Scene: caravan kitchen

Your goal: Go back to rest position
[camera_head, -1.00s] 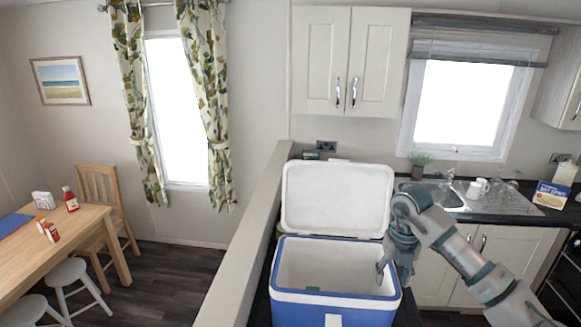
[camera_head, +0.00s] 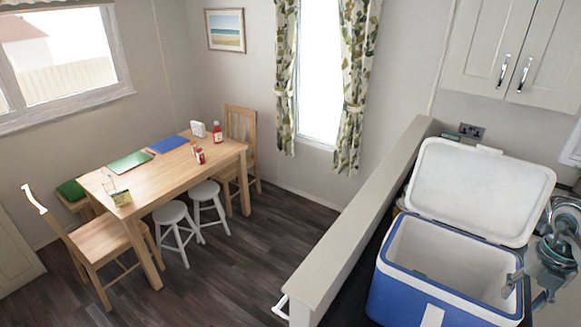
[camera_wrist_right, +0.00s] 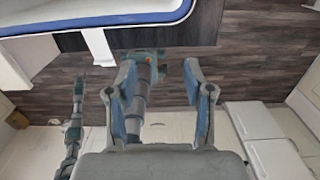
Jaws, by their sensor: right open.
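My right gripper (camera_head: 513,284) is at the right edge of the head view, beside the right rim of the open blue and white cooler (camera_head: 385,294). In the right wrist view my right gripper (camera_wrist_right: 161,92) has its two fingers apart, with nothing between them. The cooler's blue edge (camera_wrist_right: 110,22) shows at the top of that view, beyond the fingers. The white lid (camera_head: 482,190) stands open at the back. A small green thing lies inside the cooler, mostly hidden by its front wall. My left gripper is not in the head view.
A cream half-wall (camera_head: 345,250) runs left of the cooler. Beyond it are a wooden table (camera_head: 170,180) with several items, chairs (camera_head: 105,245) and white stools (camera_head: 172,215). Dark floor (camera_head: 230,275) is free between the table and the half-wall. Cupboards (camera_head: 515,50) hang above the cooler.

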